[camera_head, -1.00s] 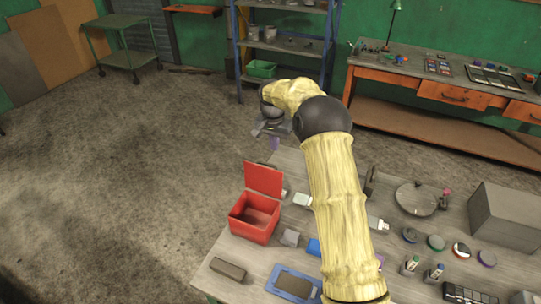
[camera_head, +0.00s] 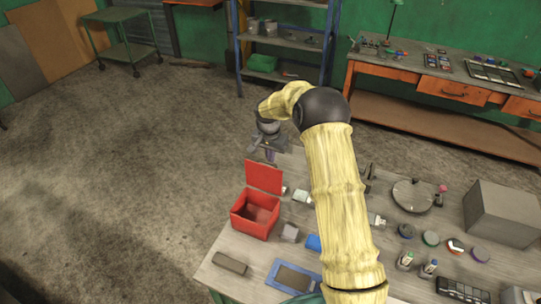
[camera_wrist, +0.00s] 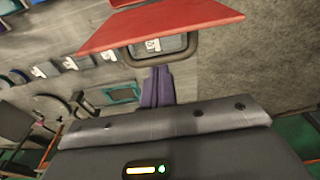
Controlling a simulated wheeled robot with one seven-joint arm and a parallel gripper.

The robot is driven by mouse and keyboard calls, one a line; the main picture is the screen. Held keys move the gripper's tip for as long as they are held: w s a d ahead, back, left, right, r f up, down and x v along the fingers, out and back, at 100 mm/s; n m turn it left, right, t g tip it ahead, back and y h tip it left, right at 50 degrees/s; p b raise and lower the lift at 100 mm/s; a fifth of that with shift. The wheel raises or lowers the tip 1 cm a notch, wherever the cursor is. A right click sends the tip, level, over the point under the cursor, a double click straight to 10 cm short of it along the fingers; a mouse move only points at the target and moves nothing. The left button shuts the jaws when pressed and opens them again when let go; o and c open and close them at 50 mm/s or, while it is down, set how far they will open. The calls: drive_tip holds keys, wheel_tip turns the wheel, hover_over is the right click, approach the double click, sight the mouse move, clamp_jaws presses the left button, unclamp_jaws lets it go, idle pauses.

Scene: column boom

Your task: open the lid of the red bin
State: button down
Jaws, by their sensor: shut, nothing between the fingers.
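The red bin (camera_head: 249,226) stands on the near left part of the workbench, and its inside shows from above. Its red lid (camera_head: 264,177) stands upright at the bin's back edge, so the bin is open. In the wrist view the lid (camera_wrist: 160,24) spans the top as a broad red panel. My gripper (camera_head: 270,155) is just behind the lid, beyond the bench's back edge, and looks apart from it. Its purple fingers (camera_wrist: 157,86) are together and empty in the wrist view, below the red panel.
A grey block (camera_head: 290,232), a dark bar (camera_head: 230,262) and a blue-framed tray (camera_head: 293,278) lie near the bin. A large grey box (camera_head: 500,214) and several small items fill the right side. Open floor lies left of the bench.

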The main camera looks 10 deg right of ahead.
drive_tip(key=shift+s+a+r+b, duration=0.1)
drive_tip(key=shift+s+a+b, duration=0.35)
drive_tip(key=shift+b, duration=0.2)
drive_tip(key=shift+s+a+r, duration=0.25)
drive_tip(key=shift+s+r, duration=0.05)
drive_tip(key=shift+s, duration=0.25)
drive_tip(key=shift+b, duration=0.3)
drive_tip(key=shift+r, duration=0.25)
wheel_tip(320, 180, up, 17)
drive_tip(key=s+b, duration=0.1)
drive_tip(key=b, duration=0.2)
drive_tip(key=shift+s+a, duration=0.4)
drive_tip(key=shift+a, duration=0.05)
drive_tip(key=shift+f, duration=0.15)
